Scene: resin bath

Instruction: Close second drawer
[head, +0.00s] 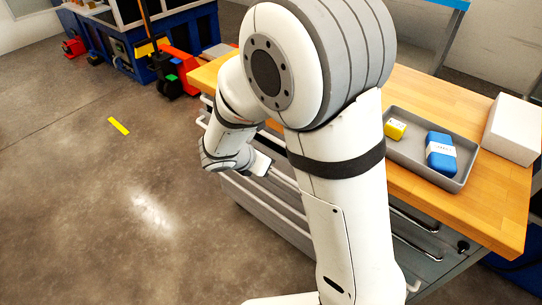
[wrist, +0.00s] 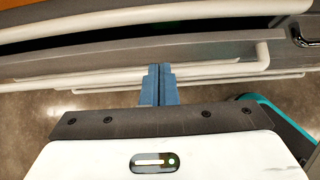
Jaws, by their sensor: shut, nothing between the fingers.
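The drawer unit sits under the wooden workbench, and its grey drawer fronts (head: 265,210) show below my gripper (head: 264,166) in the head view. My arm hides much of the unit there. In the wrist view my gripper (wrist: 160,82) is shut and empty, its blue fingers together at a drawer front. A grey drawer front (wrist: 215,47) with a long pale bar handle (wrist: 205,70) lies at the fingertips; I cannot tell whether they touch. A dark gap (wrist: 130,30) runs above this front, so it seems to stand out. I cannot tell for certain which drawer is the second.
On the wooden top (head: 415,84) a grey tray (head: 440,181) holds a yellow box (head: 395,129) and a blue packet (head: 440,160). A white box (head: 514,130) stands beside it. The concrete floor (head: 90,210) at the left is clear around a yellow strip (head: 118,126).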

